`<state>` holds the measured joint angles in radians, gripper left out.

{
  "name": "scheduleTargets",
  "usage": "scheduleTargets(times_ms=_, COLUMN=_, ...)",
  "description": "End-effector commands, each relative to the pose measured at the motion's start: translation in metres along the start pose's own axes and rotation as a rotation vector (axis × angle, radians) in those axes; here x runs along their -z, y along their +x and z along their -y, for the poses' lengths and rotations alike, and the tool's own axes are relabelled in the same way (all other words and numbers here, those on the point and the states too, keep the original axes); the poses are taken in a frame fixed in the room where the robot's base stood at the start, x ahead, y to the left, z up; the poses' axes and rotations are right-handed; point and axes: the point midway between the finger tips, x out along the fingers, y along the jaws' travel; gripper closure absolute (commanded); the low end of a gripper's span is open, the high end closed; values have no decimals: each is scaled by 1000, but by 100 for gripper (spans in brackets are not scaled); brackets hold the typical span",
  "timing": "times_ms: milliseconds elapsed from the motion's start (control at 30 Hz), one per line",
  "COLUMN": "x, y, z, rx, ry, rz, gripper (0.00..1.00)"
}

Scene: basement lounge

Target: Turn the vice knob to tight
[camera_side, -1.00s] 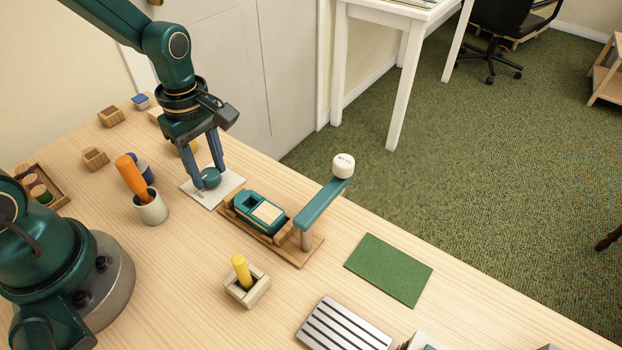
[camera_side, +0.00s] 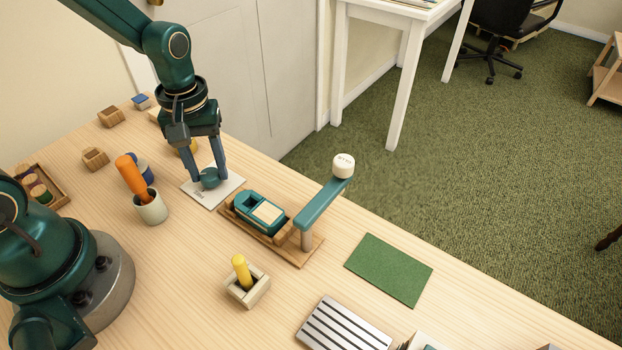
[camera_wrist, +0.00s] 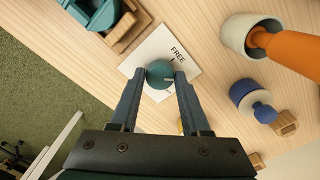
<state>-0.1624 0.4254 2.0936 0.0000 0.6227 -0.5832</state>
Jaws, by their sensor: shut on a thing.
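The knob (camera_side: 210,178) is a round teal dial on a white plate (camera_side: 228,188). The word FREE is printed on the plate (camera_wrist: 150,47) near a short dark mark. My gripper (camera_side: 208,182) points down with a finger on each side of the knob. In the wrist view my gripper (camera_wrist: 160,78) is shut on the knob.
A teal block in a wooden holder (camera_side: 262,213) and a teal lever with a white knob (camera_side: 343,165) stand right of the plate. A cup with an orange handle (camera_side: 150,207) stands to the left. A green mat (camera_side: 390,269) lies farther right.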

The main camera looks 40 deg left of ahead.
Motion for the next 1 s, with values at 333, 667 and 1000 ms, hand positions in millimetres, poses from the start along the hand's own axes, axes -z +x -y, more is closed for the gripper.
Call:
scheduleTargets(times_ms=333, x=0, y=-1, z=0, rx=0, ry=328, rz=-1, gripper=100)
scheduleTargets(times_ms=667, x=0, y=-1, z=0, rx=0, ry=641, rz=-1, gripper=100)
scheduleTargets(times_ms=1000, x=0, y=-1, z=0, rx=0, ry=955, rz=-1, gripper=100)
